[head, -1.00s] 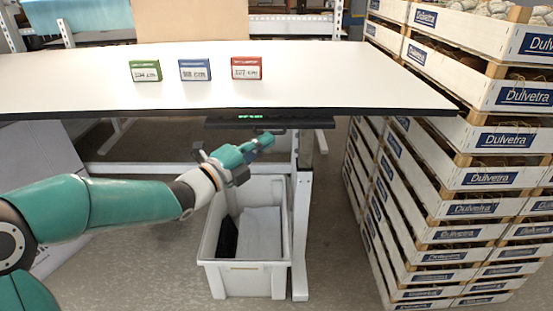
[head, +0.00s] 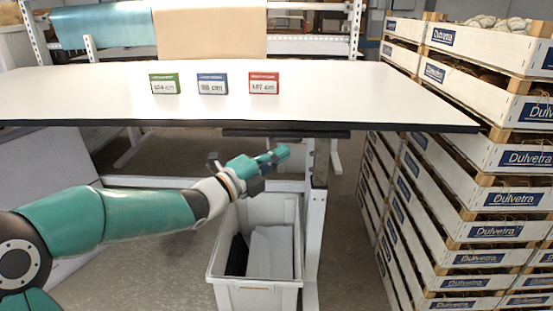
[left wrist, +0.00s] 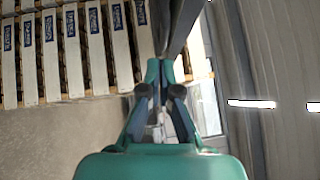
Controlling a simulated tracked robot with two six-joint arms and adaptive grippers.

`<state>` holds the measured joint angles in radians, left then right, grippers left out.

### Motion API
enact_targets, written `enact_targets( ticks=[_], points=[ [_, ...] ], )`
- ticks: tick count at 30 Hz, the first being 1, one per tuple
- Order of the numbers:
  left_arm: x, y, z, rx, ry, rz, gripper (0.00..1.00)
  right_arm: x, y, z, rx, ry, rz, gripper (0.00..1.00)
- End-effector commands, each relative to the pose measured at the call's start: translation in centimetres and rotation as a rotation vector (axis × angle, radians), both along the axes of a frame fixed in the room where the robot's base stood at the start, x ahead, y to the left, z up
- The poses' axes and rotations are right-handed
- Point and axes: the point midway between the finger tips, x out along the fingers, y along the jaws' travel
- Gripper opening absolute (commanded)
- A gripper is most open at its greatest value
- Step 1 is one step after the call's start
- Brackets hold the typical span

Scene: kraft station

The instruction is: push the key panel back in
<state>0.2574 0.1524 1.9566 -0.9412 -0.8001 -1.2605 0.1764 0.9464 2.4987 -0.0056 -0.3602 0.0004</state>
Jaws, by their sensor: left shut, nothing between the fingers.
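The key panel (head: 287,133) is a thin dark strip under the front edge of the white table. Only its front shows, nearly level with the table edge, and no keys or lit display can be seen on it. My left gripper (head: 280,155) is shut and empty, just below and in front of the panel. In the left wrist view the shut fingers (left wrist: 166,72) point at a dark bar that looks like the panel or table edge; I cannot tell whether they touch it. My right gripper is not in view.
The white table (head: 350,95) carries a green box (head: 164,84), a blue box (head: 212,84) and a red box (head: 264,83). A white bin (head: 258,283) stands below my left gripper, beside a table leg (head: 315,225). Stacked crates (head: 470,180) fill the right side.

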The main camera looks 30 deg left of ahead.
Motion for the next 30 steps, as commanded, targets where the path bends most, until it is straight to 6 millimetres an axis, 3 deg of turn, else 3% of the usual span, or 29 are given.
enact_targets(
  ticks=[1,3,5,12,16,26,30],
  points=[
    [-0.6,-0.7,-0.8,0.001,-0.004,-0.006,0.0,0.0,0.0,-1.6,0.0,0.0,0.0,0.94],
    [-1.3,-1.4,-1.2,0.001,-0.003,-0.011,0.0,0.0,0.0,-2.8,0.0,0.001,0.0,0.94],
    [-2.8,-0.5,-0.6,0.0,-0.001,-0.005,0.0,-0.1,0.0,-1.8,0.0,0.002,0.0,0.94],
    [-7.6,1.2,-1.3,0.003,0.001,-0.008,0.0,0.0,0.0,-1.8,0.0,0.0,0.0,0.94],
    [-9.3,1.8,-1.5,0.002,0.001,-0.01,0.0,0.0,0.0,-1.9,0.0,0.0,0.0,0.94],
    [-10.2,1.6,-1.8,-0.002,0.003,-0.025,0.0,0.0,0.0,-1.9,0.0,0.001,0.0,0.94],
    [-8.8,-0.1,-4.7,-0.033,0.06,-0.075,0.0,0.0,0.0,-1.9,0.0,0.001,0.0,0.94]
  ],
)
